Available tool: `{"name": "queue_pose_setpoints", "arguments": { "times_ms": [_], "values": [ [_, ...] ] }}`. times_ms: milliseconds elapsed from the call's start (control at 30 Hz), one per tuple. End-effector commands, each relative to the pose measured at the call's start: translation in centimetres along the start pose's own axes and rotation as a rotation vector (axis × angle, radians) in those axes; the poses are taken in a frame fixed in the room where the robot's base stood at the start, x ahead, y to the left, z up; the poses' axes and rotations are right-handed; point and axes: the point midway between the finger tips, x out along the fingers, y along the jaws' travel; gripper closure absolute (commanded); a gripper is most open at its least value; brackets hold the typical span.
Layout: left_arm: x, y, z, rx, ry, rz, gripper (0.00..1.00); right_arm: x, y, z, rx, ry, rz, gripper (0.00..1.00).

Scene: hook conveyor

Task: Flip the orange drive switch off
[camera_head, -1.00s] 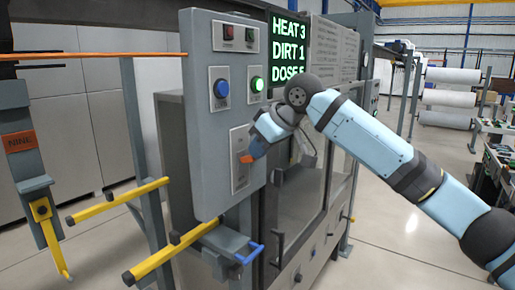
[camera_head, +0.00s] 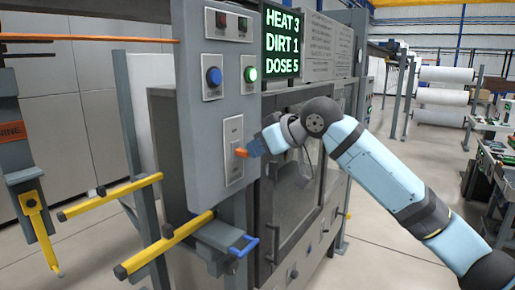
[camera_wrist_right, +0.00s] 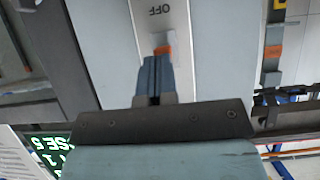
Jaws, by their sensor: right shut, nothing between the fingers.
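The orange drive switch (camera_head: 240,152) is a small lever on a pale plate (camera_head: 234,177) low on the grey control panel. My right gripper (camera_head: 254,148) is shut and empty, with its fingertips right at the switch from the right side. In the right wrist view the closed blue-grey fingers (camera_wrist_right: 156,72) point at the orange lever (camera_wrist_right: 163,49), which shows just past their tips. Whether fingertips and lever touch, I cannot tell. My left gripper is out of view.
A blue button (camera_head: 213,77) and a lit green button (camera_head: 250,73) sit above the switch. A display (camera_head: 282,43) reads HEAT 3, DIRT 1, DOSE 5. Yellow bars (camera_head: 165,245) stick out at lower left, and a blue handle (camera_head: 243,246) is below the panel.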

Motion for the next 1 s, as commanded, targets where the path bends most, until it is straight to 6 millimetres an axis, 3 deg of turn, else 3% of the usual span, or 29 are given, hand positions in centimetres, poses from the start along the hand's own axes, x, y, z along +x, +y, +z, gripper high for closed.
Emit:
{"name": "queue_pose_setpoints", "arguments": {
  "times_ms": [1000],
  "values": [
    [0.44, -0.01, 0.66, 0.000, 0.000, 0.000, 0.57, 0.26, -0.05, 0.67, 0.000, 0.099, -0.001, 1.00]
  ]
}}
